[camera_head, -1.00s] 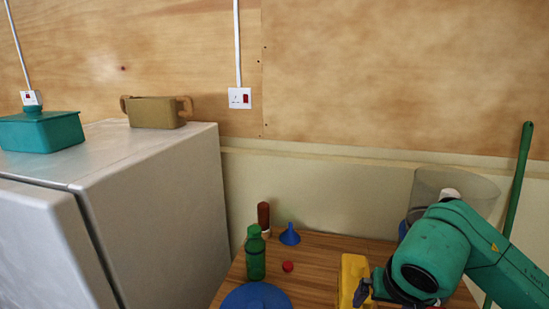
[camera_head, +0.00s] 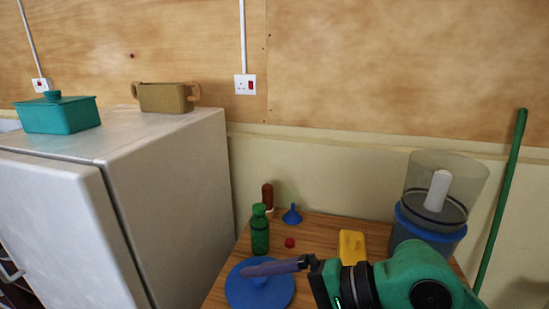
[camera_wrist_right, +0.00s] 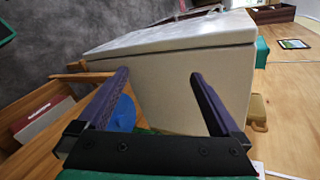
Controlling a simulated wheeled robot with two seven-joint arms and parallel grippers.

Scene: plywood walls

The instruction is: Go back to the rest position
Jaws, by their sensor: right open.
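My right gripper (camera_head: 262,268) reaches in from the right in the head view, its dark purple finger pointing left across the blue round lid-like disc (camera_head: 278,293) on the wooden table. In the right wrist view my right gripper (camera_wrist_right: 160,74) has its two fingers wide apart with nothing between them. The white fridge-like cabinet (camera_wrist_right: 185,75) shows beyond the fingers, and part of a blue thing (camera_wrist_right: 123,113) shows beside the left finger. My left gripper is not in view.
On the table (camera_head: 325,228) stand a green bottle (camera_head: 260,235), a brown-red bottle (camera_head: 267,196), a blue funnel (camera_head: 292,215), a red cap (camera_head: 290,242), a yellow block (camera_head: 351,246) and a blender-like container (camera_head: 428,235). The white cabinet (camera_head: 180,165) stands left, bearing a teal box (camera_head: 58,116) and a brown pot (camera_head: 165,98).

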